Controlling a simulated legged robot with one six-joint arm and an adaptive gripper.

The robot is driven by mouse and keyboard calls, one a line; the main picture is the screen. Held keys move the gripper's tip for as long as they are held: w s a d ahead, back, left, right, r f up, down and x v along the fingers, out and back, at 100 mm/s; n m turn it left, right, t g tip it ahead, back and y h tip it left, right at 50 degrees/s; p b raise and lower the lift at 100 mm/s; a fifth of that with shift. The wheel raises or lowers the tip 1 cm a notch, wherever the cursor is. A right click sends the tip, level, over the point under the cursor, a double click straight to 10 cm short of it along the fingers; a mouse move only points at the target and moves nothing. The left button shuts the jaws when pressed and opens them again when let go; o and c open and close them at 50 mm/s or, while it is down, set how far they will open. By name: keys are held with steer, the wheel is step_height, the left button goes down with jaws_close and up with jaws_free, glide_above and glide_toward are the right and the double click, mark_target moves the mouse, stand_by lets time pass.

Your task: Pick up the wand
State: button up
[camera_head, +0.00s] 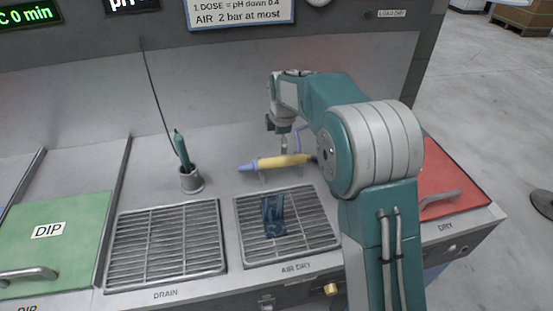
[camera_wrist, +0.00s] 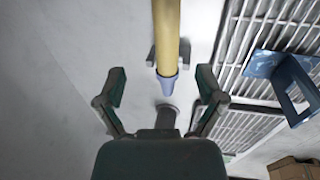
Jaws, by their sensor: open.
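The wand appears to be the yellow rod (camera_head: 275,161) with a blue-grey tip, lying level on small supports behind the air-dry grate, tip to the left. In the wrist view the yellow wand (camera_wrist: 166,35) comes down from the top edge, its tip ending between my fingers' line. My gripper (camera_wrist: 161,80) is open and empty, with one finger on each side of the wand's tip end. In the head view my gripper (camera_head: 284,143) hangs just above the wand, partly hidden by my arm. The wand's right end is hidden behind my arm.
A teal probe (camera_head: 182,150) stands in a grey cup (camera_head: 191,180) left of the wand. A blue bracket-like part (camera_head: 273,216) sits on the air-dry grate (camera_head: 315,232). The drain grate (camera_head: 165,240) is bare. A green lid (camera_head: 60,240) and red lid (camera_head: 450,185) flank the grates.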

mark_target(278, 159)
steer(key=f, duration=0.3)
steer(key=shift+w+f, duration=0.3)
steer(key=f, duration=0.4)
steer(key=shift+a+f, duration=0.2)
steer(key=shift+a, duration=0.1)
steer(key=shift+w+d+f, duration=0.1)
steer(key=shift+w+f, duration=0.05)
steer(key=shift+f, duration=0.3)
jaws_close()
